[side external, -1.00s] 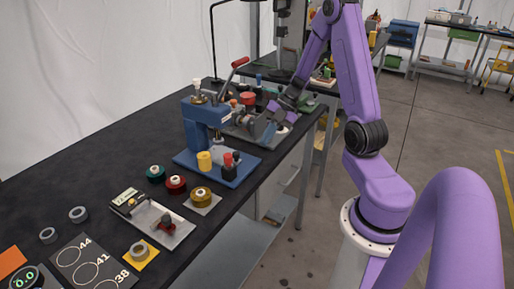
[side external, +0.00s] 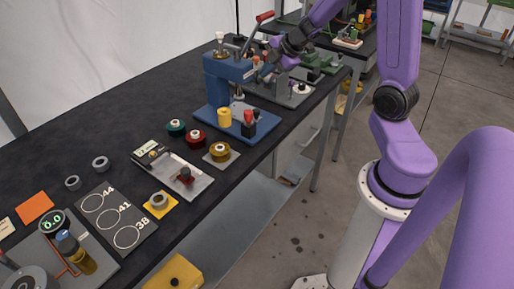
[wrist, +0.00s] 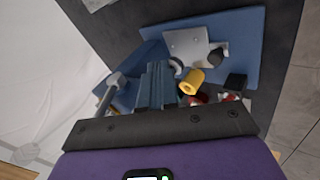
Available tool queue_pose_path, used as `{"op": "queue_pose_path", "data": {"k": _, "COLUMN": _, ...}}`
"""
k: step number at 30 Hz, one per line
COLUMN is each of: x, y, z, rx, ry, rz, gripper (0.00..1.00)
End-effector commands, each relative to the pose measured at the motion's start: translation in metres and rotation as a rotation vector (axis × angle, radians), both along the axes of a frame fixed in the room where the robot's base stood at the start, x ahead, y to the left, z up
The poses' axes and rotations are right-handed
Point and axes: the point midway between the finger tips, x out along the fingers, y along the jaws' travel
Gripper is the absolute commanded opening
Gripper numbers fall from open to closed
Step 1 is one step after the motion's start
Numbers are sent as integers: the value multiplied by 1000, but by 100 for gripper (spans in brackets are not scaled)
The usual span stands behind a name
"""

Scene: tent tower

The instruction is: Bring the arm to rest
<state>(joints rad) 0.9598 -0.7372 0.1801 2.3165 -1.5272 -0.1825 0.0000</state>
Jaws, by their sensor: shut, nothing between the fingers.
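My gripper (side external: 267,71) is in the air just right of the head of a blue bench press (side external: 217,90), high above the black table (side external: 100,135). In the wrist view its two fingers (wrist: 156,82) are together with nothing between them. They point down over the press, whose blue base (wrist: 240,45) and grey plate (wrist: 190,45) show beyond. In the side view I cannot tell whether the gripper touches the press.
A yellow cylinder (side external: 224,117) and a red-topped black block (side external: 248,124) stand on the press base. The red-knobbed lever (side external: 264,17) rises beside my wrist. Spools (side external: 195,138), rings (side external: 100,163) and a numbered board (side external: 110,215) lie nearer.

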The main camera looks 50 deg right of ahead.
Motion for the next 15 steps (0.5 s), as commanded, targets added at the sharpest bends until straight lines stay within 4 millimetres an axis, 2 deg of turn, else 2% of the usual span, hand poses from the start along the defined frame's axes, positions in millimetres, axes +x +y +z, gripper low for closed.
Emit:
{"op": "queue_pose_path", "data": {"k": 5, "x": -15, "y": 25, "z": 6, "rx": -16, "ry": 27, "rz": -186, "gripper": 0}}
{"op": "queue_pose_path", "data": {"k": 11, "x": -42, "y": 81, "z": 17, "rx": 21, "ry": 67, "rz": -267, "gripper": 0}}
{"op": "queue_pose_path", "data": {"k": 15, "x": -77, "y": 124, "z": 21, "rx": 61, "ry": 136, "rz": -296, "gripper": 0}}
